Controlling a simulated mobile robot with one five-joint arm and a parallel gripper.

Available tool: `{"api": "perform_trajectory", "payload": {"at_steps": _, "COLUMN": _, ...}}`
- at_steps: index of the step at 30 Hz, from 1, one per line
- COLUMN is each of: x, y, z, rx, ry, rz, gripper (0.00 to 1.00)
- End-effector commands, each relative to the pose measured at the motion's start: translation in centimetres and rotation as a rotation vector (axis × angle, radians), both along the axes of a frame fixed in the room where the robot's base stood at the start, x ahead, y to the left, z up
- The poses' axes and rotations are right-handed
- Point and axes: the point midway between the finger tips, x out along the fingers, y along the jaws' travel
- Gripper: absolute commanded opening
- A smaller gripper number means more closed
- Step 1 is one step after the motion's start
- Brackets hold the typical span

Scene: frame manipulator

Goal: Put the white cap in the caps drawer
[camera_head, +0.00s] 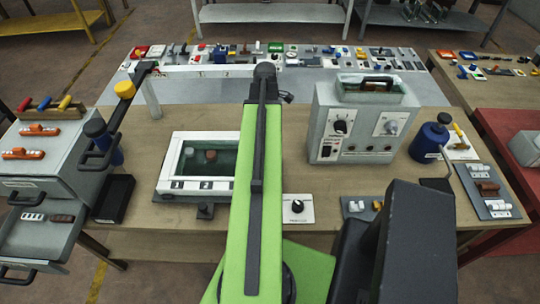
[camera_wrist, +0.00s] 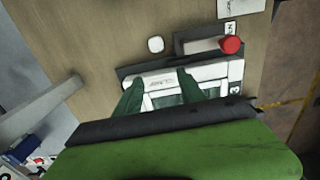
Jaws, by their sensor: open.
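In the wrist view, my gripper (camera_wrist: 160,84) has its two dark green fingers apart. They are over a white frame with a dark inside; I cannot tell if they touch it. A small rounded white piece (camera_wrist: 155,44), which may be the white cap, lies on the wood just beyond the fingers, apart from them. In the head view, a grey drawer cabinet (camera_head: 62,160) stands at the left edge. An open drawer (camera_head: 40,240) shows low on it; I cannot read which drawer it is. My gripper is not clearly visible in the head view.
A red knob (camera_wrist: 231,44) sits beside the white piece. In the head view, a white-framed tray (camera_head: 165,160) holds small pieces. A black box (camera_head: 113,198), a grey instrument box (camera_head: 325,125) and a blue bottle (camera_head: 428,142) stand on the bench. Many small parts line the back.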

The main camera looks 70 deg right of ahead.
Motion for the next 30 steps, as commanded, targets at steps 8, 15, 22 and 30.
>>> {"api": "perform_trajectory", "payload": {"at_steps": 8, "x": -3.2, "y": -1.2, "z": 0.0, "rx": 0.000, "ry": 0.000, "rz": 0.021, "gripper": 0.47}}
{"api": "perform_trajectory", "payload": {"at_steps": 15, "x": -3.1, "y": -1.2, "z": -3.5, "rx": 0.000, "ry": 0.000, "rz": 0.020, "gripper": 0.47}}
{"api": "perform_trajectory", "payload": {"at_steps": 22, "x": -3.0, "y": -1.2, "z": -8.5, "rx": 0.000, "ry": 0.000, "rz": 0.021, "gripper": 0.47}}
{"api": "perform_trajectory", "payload": {"at_steps": 30, "x": -3.0, "y": -1.2, "z": -12.4, "rx": 0.000, "ry": 0.000, "rz": 0.021, "gripper": 0.47}}
